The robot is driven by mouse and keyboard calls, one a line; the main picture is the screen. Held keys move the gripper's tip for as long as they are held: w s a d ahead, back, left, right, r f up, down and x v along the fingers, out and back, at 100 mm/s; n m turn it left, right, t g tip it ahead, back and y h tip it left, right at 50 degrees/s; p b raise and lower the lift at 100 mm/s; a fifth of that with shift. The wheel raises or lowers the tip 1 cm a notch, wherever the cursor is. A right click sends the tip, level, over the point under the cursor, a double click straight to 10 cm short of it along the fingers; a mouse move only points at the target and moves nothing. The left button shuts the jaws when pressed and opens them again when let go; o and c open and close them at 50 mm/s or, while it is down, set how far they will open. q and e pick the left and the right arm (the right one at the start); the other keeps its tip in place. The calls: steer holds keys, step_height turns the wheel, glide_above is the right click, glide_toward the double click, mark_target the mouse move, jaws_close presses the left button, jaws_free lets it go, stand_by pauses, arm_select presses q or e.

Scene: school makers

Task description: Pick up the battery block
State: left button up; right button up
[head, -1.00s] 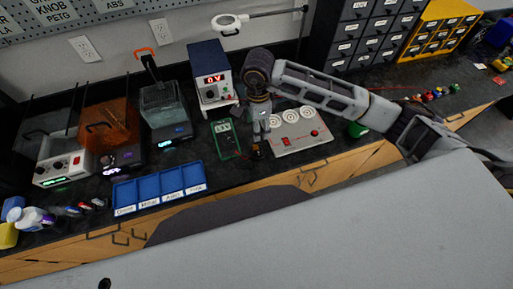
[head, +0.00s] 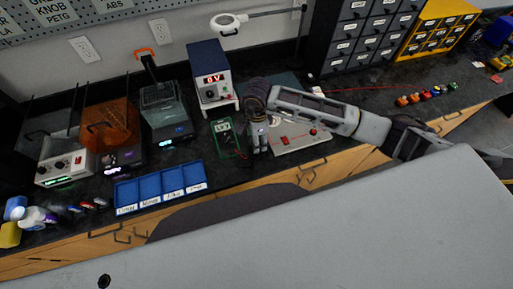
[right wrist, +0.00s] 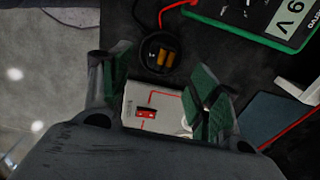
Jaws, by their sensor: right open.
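I cannot single out a battery block for certain in either view. A round black holder (right wrist: 160,52) with two gold pieces in it lies just ahead of my right fingers, apart from them. My right gripper (right wrist: 160,103) is open and empty, its green-padded fingers spread over the edge of a white board (right wrist: 141,132) with a red part and red line. In the head view my right gripper (head: 260,146) points down between the green multimeter (head: 227,138) and the white board (head: 290,146). My arm hides much of that board. My left gripper is not in view.
A blue compartment tray (head: 161,186) lies left of my gripper, towards the front edge. A power supply (head: 211,75) reading 0 V stands behind the multimeter. Small coloured toys (head: 428,93) are at the right. The dark counter right of the board has clear room.

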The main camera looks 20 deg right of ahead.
steer(key=shift+f, duration=0.2)
steer(key=shift+w+f+p, duration=0.1)
steer(key=shift+f+p, duration=0.6)
steer(key=shift+f, duration=1.85)
steer(key=shift+c, duration=0.3)
steer(key=c, duration=1.1)
steer(key=shift+o, duration=0.2)
step_height(320, 180, up, 10)
steer(key=b, duration=0.1)
steer(key=shift+b, duration=0.35)
